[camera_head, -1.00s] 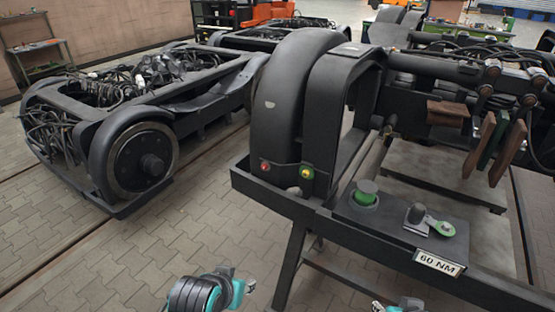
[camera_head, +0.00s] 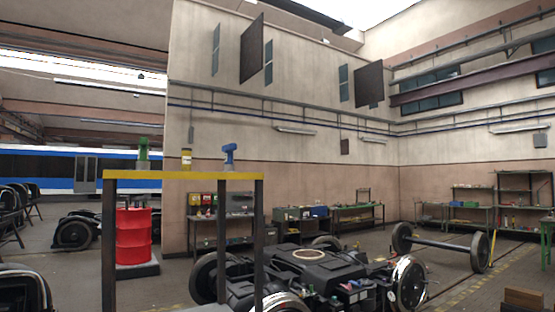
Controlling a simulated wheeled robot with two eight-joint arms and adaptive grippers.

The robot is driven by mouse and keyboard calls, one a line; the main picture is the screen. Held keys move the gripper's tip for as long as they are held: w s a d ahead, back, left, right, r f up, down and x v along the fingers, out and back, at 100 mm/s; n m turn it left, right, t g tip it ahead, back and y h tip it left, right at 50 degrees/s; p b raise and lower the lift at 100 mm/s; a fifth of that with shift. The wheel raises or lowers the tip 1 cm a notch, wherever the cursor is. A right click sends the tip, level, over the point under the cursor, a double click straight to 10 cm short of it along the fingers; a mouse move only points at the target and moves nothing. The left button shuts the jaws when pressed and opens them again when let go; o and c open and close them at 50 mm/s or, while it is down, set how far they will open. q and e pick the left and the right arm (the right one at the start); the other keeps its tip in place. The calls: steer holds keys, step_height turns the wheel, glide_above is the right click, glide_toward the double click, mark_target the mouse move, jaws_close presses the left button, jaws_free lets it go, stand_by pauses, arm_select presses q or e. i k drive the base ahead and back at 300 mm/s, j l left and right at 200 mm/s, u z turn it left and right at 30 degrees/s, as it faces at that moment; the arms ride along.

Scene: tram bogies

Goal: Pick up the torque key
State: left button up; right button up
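No item that I can surely name as the torque key shows in the head view. A tall stand with a yellow top (camera_head: 185,176) is near me, left of centre. Neither of my grippers is in view.
A red barrel (camera_head: 134,236) stands behind the stand. A dark bogie (camera_head: 320,278) fills the lower middle, with a wheelset (camera_head: 440,248) to its right. Workbenches (camera_head: 330,217) line the wall. A blue-and-white tram (camera_head: 40,170) is far left.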

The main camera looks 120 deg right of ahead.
mark_target(228, 165)
steer(key=z, duration=3.7)
steer(key=i+l, duration=0.1)
steer(key=i, duration=0.15)
